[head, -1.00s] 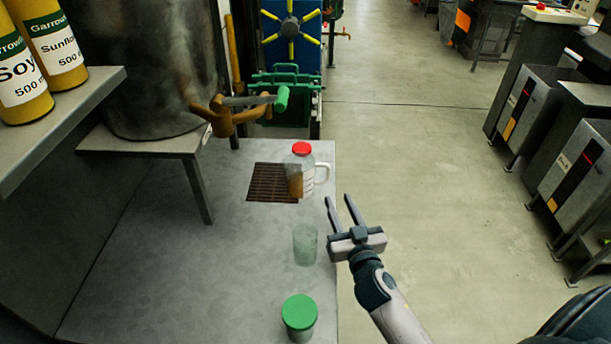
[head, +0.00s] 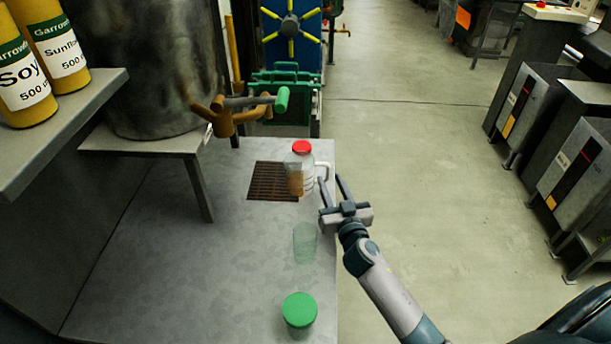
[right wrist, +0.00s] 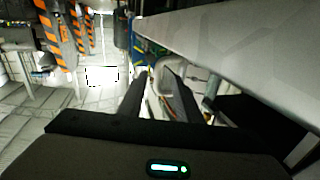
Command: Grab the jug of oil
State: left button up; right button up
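The jug of oil (head: 296,180) is clear with a red lid, amber oil inside and a white handle on its right side. It stands upright at the right edge of the grey table, partly over a brown grate. My right gripper (head: 330,180) is open and empty, its two fingertips close to the handle; I cannot tell whether they touch it. In the right wrist view the fingers (right wrist: 154,90) are apart, with a pale curved shape beyond them that may be the handle. My left gripper is not in view.
On the table (head: 180,260) stand a clear green-tinted cup (head: 304,243) and a green-lidded jar (head: 299,312) nearer to me. The brown grate (head: 268,182) lies under an orange tap (head: 226,118). Yellow bottles (head: 25,75) stand on the left shelf.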

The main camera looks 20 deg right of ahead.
aim_at(329, 175)
jog(key=shift+w+d+f+p, duration=0.1)
jog(key=shift+w+d+p, duration=0.15)
jog(key=shift+w, duration=0.9)
jog(key=shift+w+d+p, duration=0.1)
jog(key=shift+w+d, duration=0.15)
jog(key=shift+w, duration=0.9)
grip_shut()
